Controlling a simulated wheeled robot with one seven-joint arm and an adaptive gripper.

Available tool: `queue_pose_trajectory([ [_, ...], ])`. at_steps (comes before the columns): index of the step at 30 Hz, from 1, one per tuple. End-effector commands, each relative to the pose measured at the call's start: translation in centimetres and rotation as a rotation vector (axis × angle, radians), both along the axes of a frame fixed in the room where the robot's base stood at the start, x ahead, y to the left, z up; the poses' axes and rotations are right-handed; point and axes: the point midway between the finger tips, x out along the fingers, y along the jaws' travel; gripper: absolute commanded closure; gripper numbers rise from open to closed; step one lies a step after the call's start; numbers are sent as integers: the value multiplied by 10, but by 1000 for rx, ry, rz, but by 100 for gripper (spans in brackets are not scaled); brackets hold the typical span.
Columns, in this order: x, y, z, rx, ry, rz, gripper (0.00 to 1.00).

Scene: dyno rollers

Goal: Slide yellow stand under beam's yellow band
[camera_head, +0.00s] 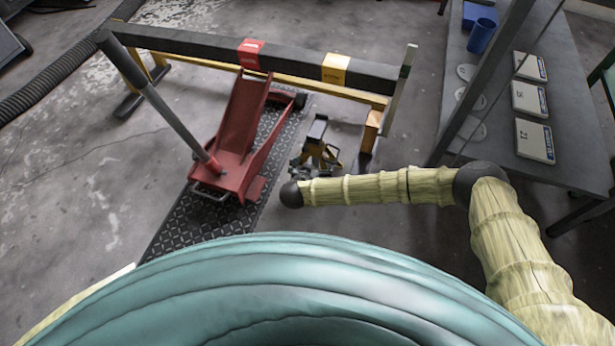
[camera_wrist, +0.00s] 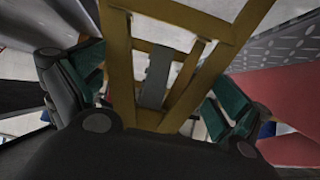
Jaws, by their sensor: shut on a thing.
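The yellow stand (camera_head: 328,159) with a dark grey top stands on the floor on the near side of the beam (camera_head: 190,43), slightly left of the yellow band (camera_head: 336,69) in the head view. The beam runs across the back, with a red band (camera_head: 250,53) left of the yellow one. My gripper (camera_head: 304,165) is at the stand's near left side, small and partly hidden by my arm's end. In the wrist view, the stand's yellow frame (camera_wrist: 120,65) fills the space between the two green-padded fingers (camera_wrist: 155,92), which are shut on it. The stand's feet are unclear.
A red floor jack (camera_head: 237,140) with a long handle stands on a dark tread-plate mat (camera_head: 177,232) close left of the stand. A yellow beam support (camera_head: 371,130) is to the right. A grey table (camera_head: 500,120) stands farther right. Bare floor lies between stand and beam.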

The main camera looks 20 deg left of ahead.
Motion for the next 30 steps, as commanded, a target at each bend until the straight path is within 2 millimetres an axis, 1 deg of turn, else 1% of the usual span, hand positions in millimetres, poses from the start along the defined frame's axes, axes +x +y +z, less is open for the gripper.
queue_pose_trajectory([
  [1, 3, -9, -9, -12, 3, -10, 57],
  [8, 6, -9, -9, -12, 2, -10, 57],
  [30, 51, -9, -8, -10, 1, -10, 57],
])
